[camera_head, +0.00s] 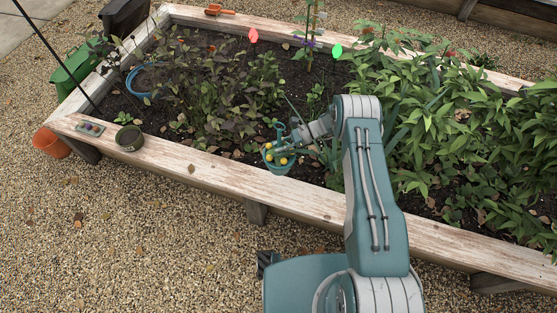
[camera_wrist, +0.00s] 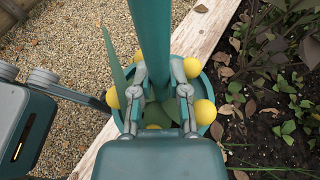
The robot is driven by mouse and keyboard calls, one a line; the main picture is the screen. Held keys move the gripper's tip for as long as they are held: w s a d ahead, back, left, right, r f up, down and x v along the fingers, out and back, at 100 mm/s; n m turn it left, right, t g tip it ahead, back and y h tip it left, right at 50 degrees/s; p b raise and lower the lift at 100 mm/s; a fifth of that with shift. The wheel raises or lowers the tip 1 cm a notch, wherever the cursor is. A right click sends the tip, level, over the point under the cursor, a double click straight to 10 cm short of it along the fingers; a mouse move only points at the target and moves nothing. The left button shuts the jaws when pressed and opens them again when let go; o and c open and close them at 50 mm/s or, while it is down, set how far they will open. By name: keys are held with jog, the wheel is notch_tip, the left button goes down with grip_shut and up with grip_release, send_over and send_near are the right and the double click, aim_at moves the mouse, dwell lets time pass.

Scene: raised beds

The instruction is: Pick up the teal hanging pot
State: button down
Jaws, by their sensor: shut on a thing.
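The teal hanging pot (camera_head: 279,169) is at the inner edge of the near bed rail, with several round yellow things in its mouth. In the wrist view its teal rim (camera_wrist: 207,87) shows around my fingers, with yellow balls on both sides. My gripper (camera_head: 293,141) is above the pot. In the wrist view my gripper (camera_wrist: 161,92) has its fingers on either side of a wide teal bar, which looks like the pot's handle, and is shut on it. The pot's underside is hidden, so I cannot tell whether it touches the rail.
On the rail's left part are a dark green pot (camera_head: 130,139) and a small tray (camera_head: 90,128). A terracotta pot (camera_head: 50,143) and a green container (camera_head: 72,68) are farther left. Dense plants (camera_head: 455,120) fill the bed's right side. Gravel (camera_head: 130,240) in front is open.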

jog(key=w+d+r, duration=0.1)
jog(key=w+r, duration=0.2)
jog(key=w, duration=0.5)
jog(key=shift+w+r, duration=0.3)
jog(key=shift+r, duration=0.1)
